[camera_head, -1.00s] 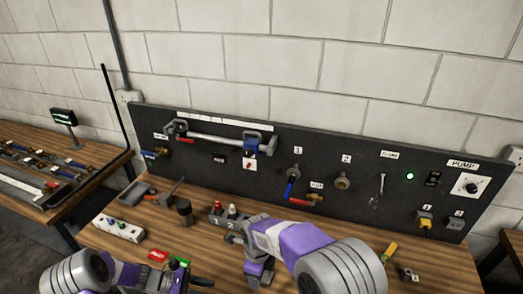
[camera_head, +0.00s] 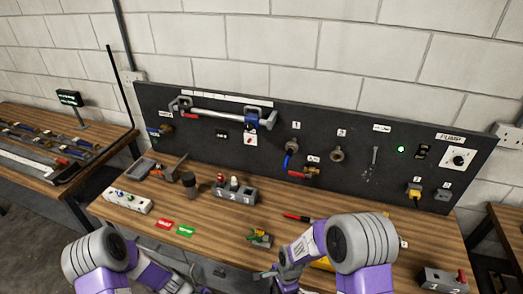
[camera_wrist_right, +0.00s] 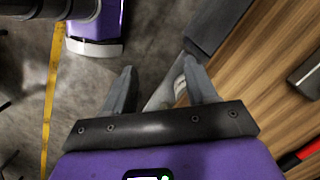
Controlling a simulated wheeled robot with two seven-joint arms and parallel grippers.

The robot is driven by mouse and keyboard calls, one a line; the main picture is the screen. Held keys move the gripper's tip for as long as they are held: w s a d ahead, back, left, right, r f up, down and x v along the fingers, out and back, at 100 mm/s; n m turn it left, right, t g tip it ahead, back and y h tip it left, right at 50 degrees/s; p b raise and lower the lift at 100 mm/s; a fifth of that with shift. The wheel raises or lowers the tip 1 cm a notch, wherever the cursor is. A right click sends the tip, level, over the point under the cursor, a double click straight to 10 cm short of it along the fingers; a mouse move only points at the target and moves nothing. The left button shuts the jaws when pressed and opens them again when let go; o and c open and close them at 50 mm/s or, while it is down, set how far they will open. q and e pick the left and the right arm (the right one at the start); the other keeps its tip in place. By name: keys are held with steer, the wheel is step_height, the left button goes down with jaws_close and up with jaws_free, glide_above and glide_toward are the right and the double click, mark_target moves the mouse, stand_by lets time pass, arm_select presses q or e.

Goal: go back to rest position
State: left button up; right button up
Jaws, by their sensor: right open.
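My right gripper (camera_head: 268,276) is low in the head view, at the table's front edge, with its arm coming in from the right. In the right wrist view its two fingers (camera_wrist_right: 160,88) are spread apart with nothing gripped between them. The floor and a grey shape lie beyond them. My left arm comes in at the lower left of the head view. Its gripper (camera_head: 192,284) is at the bottom edge, partly cut off, and its fingers are not clear.
The wooden table (camera_head: 225,252) carries a grey block with numbered sockets (camera_head: 235,192), a white strip (camera_head: 127,200), red (camera_head: 165,224) and green (camera_head: 186,231) cards, and a small green-yellow item (camera_head: 261,238). A black panel (camera_head: 350,180) with fittings stands behind. A grey box (camera_head: 443,281) is at the right.

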arm_select(q)
steer(key=s+d+f+m+t+y, duration=0.3)
steer(key=s+d+m+y, duration=0.15)
steer(key=s+m, duration=0.4)
arm_select(e)
steer(key=s+d+f+n+t+y, duration=0.1)
steer(key=s+d+f+n, duration=0.1)
steer(key=s+f+n, duration=0.3)
steer(key=s+d+f+n+y, duration=0.1)
steer(key=s+d+f+n, duration=0.15)
steer(key=s+n, duration=0.4)
arm_select(q)
step_height(320, 180, down, 9)
steer(key=w+m+b, duration=0.1)
steer(key=w+b, duration=0.1)
steer(key=b, duration=0.7)
steer(key=shift+m+h, duration=0.35)
steer(key=shift+h, duration=0.1)
arm_select(e)
step_height(320, 180, down, 10)
steer(key=s, duration=0.1)
steer(key=shift+a+r+m, duration=0.15)
steer(key=shift+r+m, duration=0.1)
steer(key=shift+m, duration=0.1)
